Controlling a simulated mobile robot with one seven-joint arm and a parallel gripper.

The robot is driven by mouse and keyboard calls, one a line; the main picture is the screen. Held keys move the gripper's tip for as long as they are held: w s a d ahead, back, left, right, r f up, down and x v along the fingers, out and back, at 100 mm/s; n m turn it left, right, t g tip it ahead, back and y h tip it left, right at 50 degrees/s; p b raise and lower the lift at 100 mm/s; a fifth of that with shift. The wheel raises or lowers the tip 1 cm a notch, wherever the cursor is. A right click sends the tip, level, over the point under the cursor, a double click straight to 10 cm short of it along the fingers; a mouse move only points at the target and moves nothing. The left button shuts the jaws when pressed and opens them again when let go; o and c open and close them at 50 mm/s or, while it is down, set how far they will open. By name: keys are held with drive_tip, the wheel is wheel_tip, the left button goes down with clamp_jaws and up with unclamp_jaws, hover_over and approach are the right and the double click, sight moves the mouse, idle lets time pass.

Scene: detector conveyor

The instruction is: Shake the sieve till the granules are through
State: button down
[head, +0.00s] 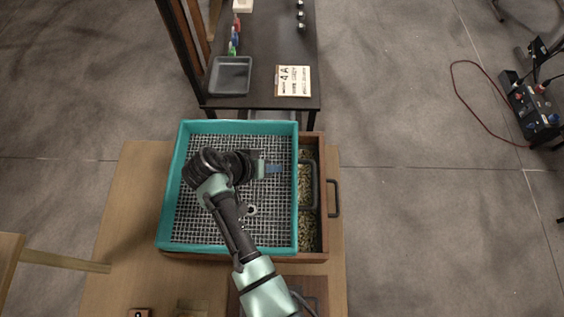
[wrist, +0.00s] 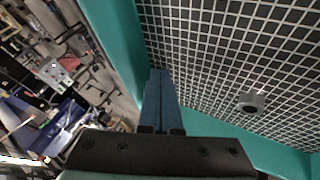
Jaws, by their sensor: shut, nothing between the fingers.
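The sieve (head: 168,203) has a teal frame and a wire mesh, and a dark handle (head: 314,186) on its right side. It rests on a wooden box (head: 323,232), covering most of it. Tan granules (head: 307,232) show in the box's uncovered strip at the right; any under the mesh are hidden. A small grey ring-shaped piece (head: 251,210) lies on the mesh, also seen in the wrist view (wrist: 251,103). My gripper (head: 274,169) is above the mesh, left of the handle. Its blue fingers (wrist: 158,100) are shut and empty near the teal rim (wrist: 118,45).
The box has its own handle (head: 334,198) on the right. A dark table (head: 264,50) behind holds a grey tray (head: 231,76), a sign (head: 293,81) and small coloured items. Equipment with a red cable (head: 530,110) stands far right.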

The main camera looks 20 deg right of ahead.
drive_tip(key=shift+s+d+p, duration=0.2)
drive_tip(key=shift+d, duration=0.35)
drive_tip(key=shift+s+d+p, duration=0.15)
drive_tip(key=shift+d+p, duration=0.05)
drive_tip(key=shift+d, duration=0.3)
drive_tip(key=d, duration=0.2)
drive_tip(key=s+d, duration=0.1)
drive_tip(key=d+p, duration=0.1)
drive_tip(key=d, duration=0.1)
drive_tip(key=shift+s+d, duration=0.3)
drive_tip(key=shift+s, duration=0.1)
drive_tip(key=shift+a, duration=0.1)
